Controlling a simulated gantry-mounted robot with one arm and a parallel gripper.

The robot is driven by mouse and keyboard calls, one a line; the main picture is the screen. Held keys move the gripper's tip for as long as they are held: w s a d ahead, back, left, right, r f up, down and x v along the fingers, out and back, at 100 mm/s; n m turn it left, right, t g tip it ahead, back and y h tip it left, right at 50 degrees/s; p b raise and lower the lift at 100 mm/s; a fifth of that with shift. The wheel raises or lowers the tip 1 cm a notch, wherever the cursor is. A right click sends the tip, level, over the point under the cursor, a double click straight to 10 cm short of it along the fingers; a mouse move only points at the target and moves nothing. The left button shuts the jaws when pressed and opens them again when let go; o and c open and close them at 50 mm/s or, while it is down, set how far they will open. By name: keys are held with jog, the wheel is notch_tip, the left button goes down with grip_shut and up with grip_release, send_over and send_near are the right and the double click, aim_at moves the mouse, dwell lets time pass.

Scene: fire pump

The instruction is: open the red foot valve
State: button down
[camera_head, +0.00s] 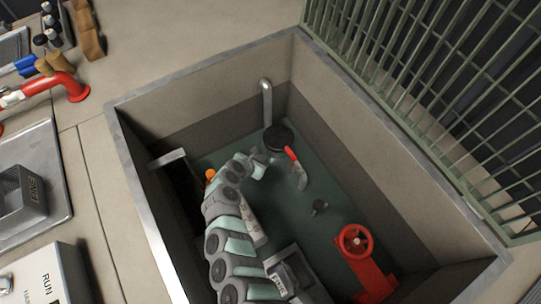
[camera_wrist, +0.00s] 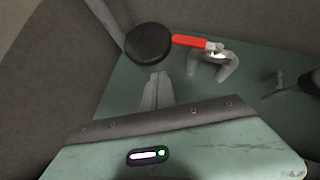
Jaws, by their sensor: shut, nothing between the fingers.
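A red lever handle (camera_head: 292,155) lies beside a round black disc (camera_head: 279,137) on the floor of a sunken pit. Its lower end meets a grey curved fitting (camera_head: 302,177). In the wrist view the red lever (camera_wrist: 193,41) runs right from near the black disc (camera_wrist: 148,44) to the grey fitting (camera_wrist: 216,63). My gripper (camera_wrist: 158,76) is shut and empty, its tips just below the disc and left of the fitting, apart from the lever in the picture. A red handwheel (camera_head: 354,241) on a red body stands at the pit's lower right. I cannot tell which is the foot valve.
The pit has a metal rim (camera_head: 205,68) and high walls close around my arm. A pipe (camera_head: 266,98) hangs at the far corner. A small grey post (camera_head: 319,206) stands on the green floor. A green grating (camera_head: 430,85) borders the right side.

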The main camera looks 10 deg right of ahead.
jog(key=shift+s+a+r, duration=0.2)
jog(key=shift+a+r, duration=0.25)
jog(key=shift+a, duration=0.05)
jog(key=shift+s+a+r, duration=0.2)
jog(key=shift+a+r, duration=0.25)
jog(key=shift+a, duration=0.05)
